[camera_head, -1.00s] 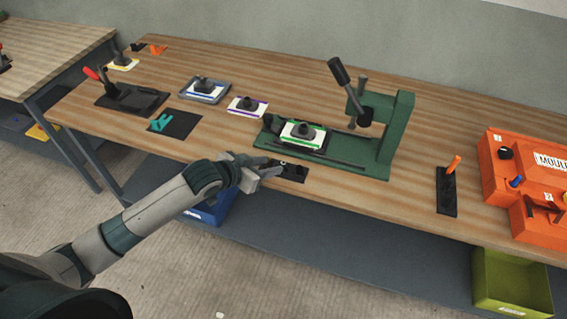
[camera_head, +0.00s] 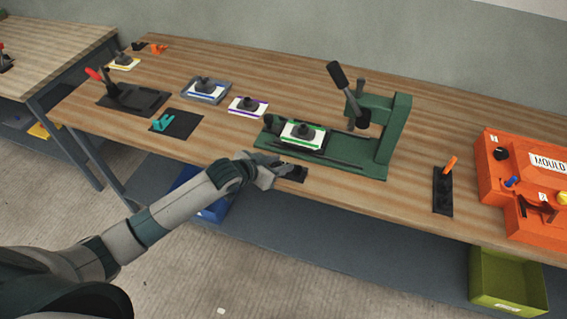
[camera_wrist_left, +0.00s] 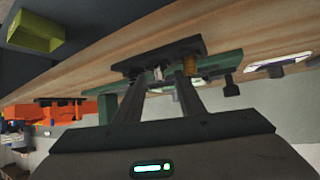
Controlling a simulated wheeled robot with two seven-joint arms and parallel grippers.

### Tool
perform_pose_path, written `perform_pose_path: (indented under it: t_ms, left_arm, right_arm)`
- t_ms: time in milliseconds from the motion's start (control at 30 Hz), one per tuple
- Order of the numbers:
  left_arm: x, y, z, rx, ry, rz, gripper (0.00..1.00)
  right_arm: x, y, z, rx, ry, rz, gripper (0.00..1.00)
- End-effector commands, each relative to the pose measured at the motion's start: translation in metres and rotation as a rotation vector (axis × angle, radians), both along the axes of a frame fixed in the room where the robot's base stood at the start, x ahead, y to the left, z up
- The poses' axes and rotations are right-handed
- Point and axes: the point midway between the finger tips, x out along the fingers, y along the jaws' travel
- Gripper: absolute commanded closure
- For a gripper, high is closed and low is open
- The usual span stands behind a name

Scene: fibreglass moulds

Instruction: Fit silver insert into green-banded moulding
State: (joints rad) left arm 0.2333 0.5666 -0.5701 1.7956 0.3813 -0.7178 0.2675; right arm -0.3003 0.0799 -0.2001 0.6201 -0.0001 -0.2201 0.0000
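The green-banded moulding (camera_head: 290,139), a white plate with a dark knobbed block on top, sits on the bed of the green press. My left gripper (camera_head: 286,168) is at the small black holder (camera_head: 298,178) on the bench's front edge, in front of the press. In the left wrist view its two fingers (camera_wrist_left: 159,76) are apart, with a small silver piece (camera_wrist_left: 157,73), seemingly the silver insert, showing between them at the holder (camera_wrist_left: 160,55). I cannot tell whether they touch it. In the head view the fingers hide the insert. My right gripper is in neither view.
The green press (camera_head: 394,135) with its dark lever stands behind the holder. Purple-banded (camera_head: 240,110) and blue-banded (camera_head: 197,95) mouldings lie to the left. A black strip with an orange handle (camera_head: 451,165) and an orange mould case (camera_head: 530,200) are at the right.

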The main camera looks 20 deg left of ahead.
Motion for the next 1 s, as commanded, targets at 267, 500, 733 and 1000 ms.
perform_pose_path:
  t_ms: [267, 500, 733, 1000]
  left_arm:
    - [0.0017, -0.0014, -0.0020, -0.001, -0.001, -0.001, 0.64]
    - [0.0016, -0.0013, -0.0019, -0.001, 0.000, -0.001, 0.64]
    - [0.0015, -0.0012, -0.0019, -0.001, 0.000, -0.001, 1.00]
    - [0.0016, -0.0012, -0.0014, -0.001, -0.001, -0.001, 1.00]
  right_arm:
    - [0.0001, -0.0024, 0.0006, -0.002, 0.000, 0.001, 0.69]
    - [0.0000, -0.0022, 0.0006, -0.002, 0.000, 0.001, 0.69]
    - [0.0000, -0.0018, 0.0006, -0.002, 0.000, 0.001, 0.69]
    - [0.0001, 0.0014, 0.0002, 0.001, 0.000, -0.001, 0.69]
